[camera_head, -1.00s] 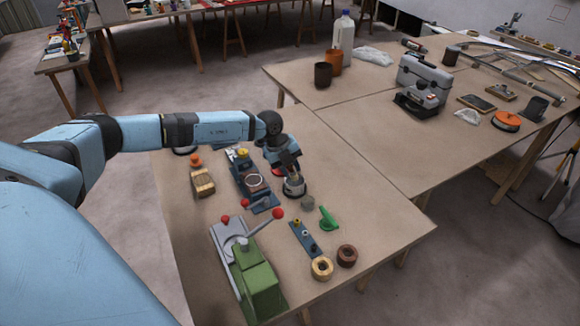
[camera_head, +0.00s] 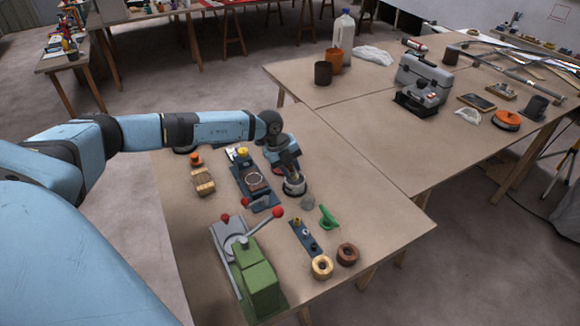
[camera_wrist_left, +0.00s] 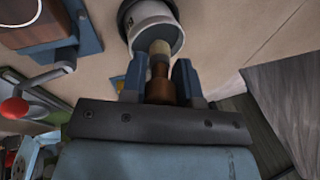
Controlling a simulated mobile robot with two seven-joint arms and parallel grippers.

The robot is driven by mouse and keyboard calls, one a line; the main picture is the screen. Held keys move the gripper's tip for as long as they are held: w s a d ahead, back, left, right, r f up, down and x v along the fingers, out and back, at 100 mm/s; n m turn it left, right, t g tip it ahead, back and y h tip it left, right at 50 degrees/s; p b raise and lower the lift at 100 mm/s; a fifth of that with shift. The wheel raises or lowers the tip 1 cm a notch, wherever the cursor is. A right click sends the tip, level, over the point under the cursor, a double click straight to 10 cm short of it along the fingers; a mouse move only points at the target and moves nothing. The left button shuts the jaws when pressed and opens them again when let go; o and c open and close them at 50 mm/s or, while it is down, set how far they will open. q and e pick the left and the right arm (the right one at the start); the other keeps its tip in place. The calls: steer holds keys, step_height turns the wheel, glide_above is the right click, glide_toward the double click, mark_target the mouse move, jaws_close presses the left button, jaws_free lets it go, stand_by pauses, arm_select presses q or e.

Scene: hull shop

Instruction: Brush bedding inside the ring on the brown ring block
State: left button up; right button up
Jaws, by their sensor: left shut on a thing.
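The brown ring block (camera_head: 256,184) sits in a blue clamp fixture (camera_head: 240,182) on the near table, with a pale ring outline on its top. Its corner and part of the ring show at the upper left of the left wrist view (camera_wrist_left: 30,25). My left gripper (camera_wrist_left: 158,85) is shut on a brush (camera_wrist_left: 159,65) with a brown handle and a pale upper part. The brush points into the mouth of a white pot with a dark base (camera_wrist_left: 151,25). The pot stands right of the block in the head view (camera_head: 295,187). The brush tip is hidden.
A green and grey lever press (camera_head: 255,275) with red knobs stands in front. A strapped wooden block (camera_head: 203,182), a green clip (camera_head: 328,217), a blue bar (camera_head: 305,238) and two rings (camera_head: 322,266) lie around.

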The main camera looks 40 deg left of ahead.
arm_select(q)
steer(key=shift+f, duration=0.45)
stand_by(0.3)
steer(key=shift+s+f, duration=0.1)
stand_by(1.4)
step_height(320, 180, up, 7)
steer(key=p, duration=0.6)
stand_by(0.3)
stand_by(0.6)
